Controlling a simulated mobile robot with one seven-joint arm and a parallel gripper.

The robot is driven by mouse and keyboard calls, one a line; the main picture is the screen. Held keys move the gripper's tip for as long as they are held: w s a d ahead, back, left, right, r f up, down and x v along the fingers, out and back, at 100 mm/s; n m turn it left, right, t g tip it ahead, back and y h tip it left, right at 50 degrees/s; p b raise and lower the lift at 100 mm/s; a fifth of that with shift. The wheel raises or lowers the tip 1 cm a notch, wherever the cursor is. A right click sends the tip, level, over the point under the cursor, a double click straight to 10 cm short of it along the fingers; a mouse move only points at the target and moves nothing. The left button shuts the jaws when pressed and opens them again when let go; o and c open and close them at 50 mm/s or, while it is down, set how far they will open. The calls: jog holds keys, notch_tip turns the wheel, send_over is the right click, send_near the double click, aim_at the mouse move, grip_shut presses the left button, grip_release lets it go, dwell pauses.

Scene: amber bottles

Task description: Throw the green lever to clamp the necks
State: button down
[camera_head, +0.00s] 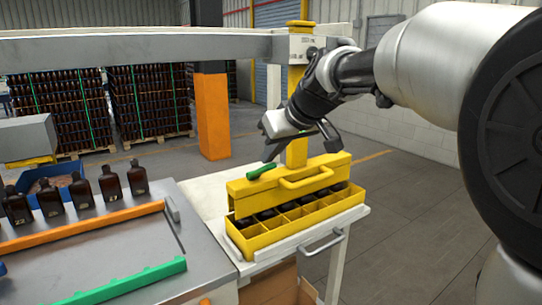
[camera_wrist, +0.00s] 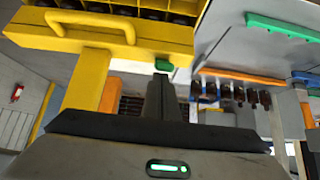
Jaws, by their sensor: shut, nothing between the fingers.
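The green lever (camera_head: 261,171) sits on top of the left end of a yellow lifting head (camera_head: 292,182) with a looped handle. The lever also shows in the wrist view (camera_wrist: 164,65), close beyond my fingertips. The head rests above a yellow divided crate (camera_head: 264,240). Dark bottle tops (camera_head: 268,214) show in the compartments beneath it; how the head meets the necks is hidden. My gripper (camera_head: 270,154) is shut and empty, just above the lever. In the wrist view its dark fingers (camera_wrist: 162,92) point toward the lever. I cannot tell whether they touch it.
The crate stands on a white cart (camera_head: 352,215) beside a grey bench (camera_head: 100,255). The bench holds several amber bottles (camera_head: 110,184), an orange rail (camera_head: 85,228) and a green rail (camera_head: 125,284). An orange-wrapped post (camera_head: 212,115) stands behind. Floor is clear at right.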

aim_at(274, 167)
jog(key=f+b, duration=0.2)
jog(key=b, duration=0.1)
jog(key=shift+s+d+t+b, duration=0.15)
jog(key=shift+s+t+b, duration=0.1)
jog(key=shift+t+b, duration=0.05)
jog(key=b, duration=0.2)
jog(key=shift+s+d+f+y+b, duration=0.1)
jog(key=shift+s+d+y+b, duration=0.15)
jog(key=shift+y+b, duration=0.15)
jog(key=shift+s+d+f+b, duration=0.1)
jog(key=shift+s+f+b, duration=0.15)
jog(key=shift+b, duration=0.2)
jog(key=shift+s, duration=0.1)
